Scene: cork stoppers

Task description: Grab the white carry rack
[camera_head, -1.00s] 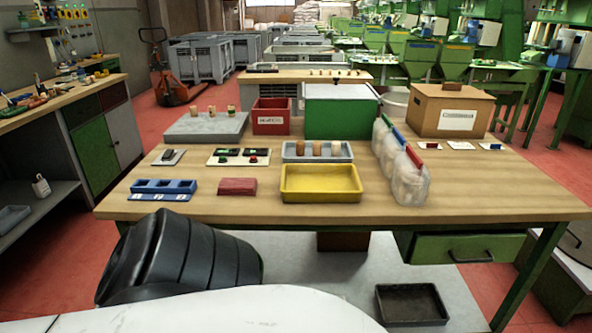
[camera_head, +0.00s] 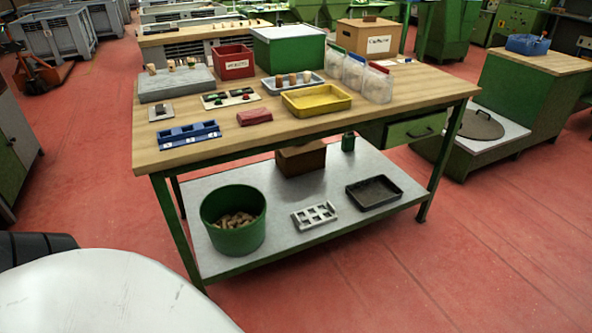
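The white carry rack (camera_head: 315,215) lies flat on the grey lower shelf of the workbench. It is a low, pale frame with several square openings. It sits between a round green bin (camera_head: 234,220) of corks on its left and a black tray (camera_head: 374,192) on its right. Nothing covers it. Neither of my grippers is in view; only pale and black parts of my own body show at the lower left.
The wooden bench top (camera_head: 220,150) overhangs the grey shelf (camera_head: 290,240), with green legs at the corners. A brown box (camera_head: 301,159) and a small green can (camera_head: 348,142) stand farther back on the shelf. The red floor (camera_head: 440,270) in front is clear.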

